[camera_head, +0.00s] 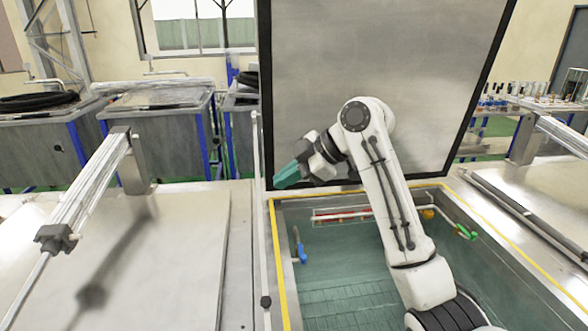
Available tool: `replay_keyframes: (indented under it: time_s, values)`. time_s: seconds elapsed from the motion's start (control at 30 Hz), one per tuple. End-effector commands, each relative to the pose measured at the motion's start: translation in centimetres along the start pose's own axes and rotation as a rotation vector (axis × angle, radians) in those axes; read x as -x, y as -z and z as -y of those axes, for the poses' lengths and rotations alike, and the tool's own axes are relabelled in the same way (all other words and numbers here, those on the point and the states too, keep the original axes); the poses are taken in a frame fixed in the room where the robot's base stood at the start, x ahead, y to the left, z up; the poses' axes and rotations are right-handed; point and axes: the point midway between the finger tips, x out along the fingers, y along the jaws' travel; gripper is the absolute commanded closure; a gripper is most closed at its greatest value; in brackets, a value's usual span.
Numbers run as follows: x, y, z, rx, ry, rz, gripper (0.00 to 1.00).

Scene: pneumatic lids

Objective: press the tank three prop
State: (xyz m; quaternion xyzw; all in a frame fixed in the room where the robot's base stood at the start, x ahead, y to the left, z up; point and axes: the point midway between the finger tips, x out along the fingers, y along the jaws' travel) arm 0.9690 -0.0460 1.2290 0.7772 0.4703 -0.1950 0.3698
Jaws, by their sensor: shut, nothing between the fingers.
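A tank (277,240) with a yellow-edged rim stands open in front of me, and its large grey lid (370,75) with a black border is raised upright behind it. A thin pale rod (261,220) with dark ends runs along the tank's left side; it may be the prop. No number shows, so I cannot tell which tank is three. My gripper (276,182) has teal fingers and is shut and empty. It points left, in front of the lid's lower left part, close to the rod in the picture; whether it touches the rod I cannot tell.
A pneumatic cylinder (82,195) on a post stands over the closed left lid (175,270). Inside the open tank are a blue-handled valve (301,250) and a green-handled valve (464,231). More tanks (160,130) stand behind at left. My arm crosses the open tank.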

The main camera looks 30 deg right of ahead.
Motion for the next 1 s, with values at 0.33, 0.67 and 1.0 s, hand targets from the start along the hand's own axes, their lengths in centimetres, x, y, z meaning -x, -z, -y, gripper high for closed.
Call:
replay_keyframes:
  time_s: [0.33, 0.67, 1.0]
  values:
    - [-6.0, -0.8, -0.1, -0.005, 0.002, 0.002, 1.00]
    - [-8.0, -2.8, 0.0, 0.000, -0.001, 0.000, 1.00]
    - [-8.1, -2.9, 0.0, 0.000, -0.001, 0.000, 1.00]
